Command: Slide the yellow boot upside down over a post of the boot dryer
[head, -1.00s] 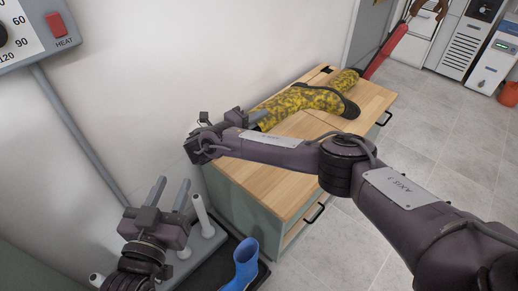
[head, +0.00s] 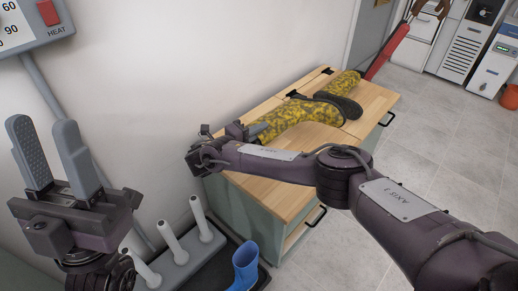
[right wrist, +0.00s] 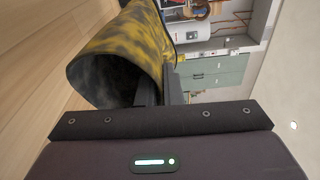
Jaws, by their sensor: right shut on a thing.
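The yellow boot (head: 285,117), blotched with black and dark-soled, lies on its side on the wooden cabinet top. My right gripper (head: 245,131) is shut on the rim of its shaft; in the right wrist view the fingers pinch the edge of the open yellow shaft (right wrist: 125,50). The grey boot dryer (head: 186,255) stands on the floor left of the cabinet, with white upright posts (head: 172,243) that show bare. My left gripper (head: 44,140) is raised at the left, fingers pointing up, open and empty.
A blue boot (head: 243,266) stands on a dark tray beside the dryer. Another yellow patch (head: 344,82) shows behind the boot; I cannot tell if it is separate. A control box (head: 35,22) hangs on the wall.

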